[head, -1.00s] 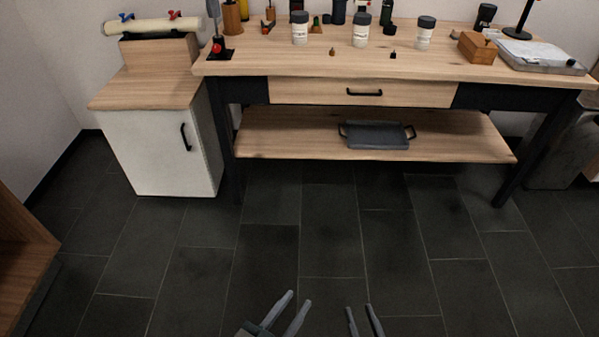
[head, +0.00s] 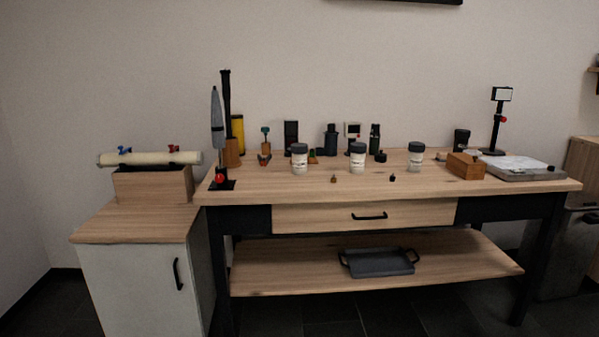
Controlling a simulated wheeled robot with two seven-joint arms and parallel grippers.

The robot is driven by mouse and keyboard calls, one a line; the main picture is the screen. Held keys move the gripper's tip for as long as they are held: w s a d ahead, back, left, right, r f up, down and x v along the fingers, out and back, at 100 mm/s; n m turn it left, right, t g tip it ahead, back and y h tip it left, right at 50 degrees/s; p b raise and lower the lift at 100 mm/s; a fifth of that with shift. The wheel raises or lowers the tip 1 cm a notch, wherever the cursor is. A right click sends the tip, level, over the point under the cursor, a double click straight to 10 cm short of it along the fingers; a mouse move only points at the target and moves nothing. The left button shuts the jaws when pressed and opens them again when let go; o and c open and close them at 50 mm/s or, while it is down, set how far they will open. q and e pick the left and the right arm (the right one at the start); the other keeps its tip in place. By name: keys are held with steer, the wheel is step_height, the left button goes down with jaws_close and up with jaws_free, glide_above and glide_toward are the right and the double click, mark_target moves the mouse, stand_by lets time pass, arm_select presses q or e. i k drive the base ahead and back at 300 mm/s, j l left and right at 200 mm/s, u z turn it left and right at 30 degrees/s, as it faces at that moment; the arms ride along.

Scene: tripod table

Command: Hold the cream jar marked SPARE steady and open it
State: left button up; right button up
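Three cream jars with dark lids stand upright on the wooden table (head: 450,190): a left jar (head: 299,160), a middle jar (head: 357,160) and a right jar (head: 415,160). All three lids are on. Their labels are too small to read, so I cannot tell which one is marked SPARE. Neither of my grippers shows in the head view now.
A wooden box (head: 465,166) and a grey tray (head: 515,168) are on the table's right. Dark bottles and tools line its back. Small weights (head: 333,179) lie in front of the jars. A white cabinet (head: 140,285) stands left; a dark tray (head: 377,263) lies on the lower shelf.

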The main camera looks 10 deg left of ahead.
mark_target(414, 159)
steer(key=i+l+u, duration=0.3)
steer(key=i+l, duration=0.95)
steer(key=l, duration=0.15)
steer(key=i+l, duration=0.15)
steer(key=l, duration=0.25)
steer(key=i+l+u, duration=0.15)
steer(key=l, duration=0.25)
steer(key=i+l, duration=0.1)
steer(key=l, duration=0.3)
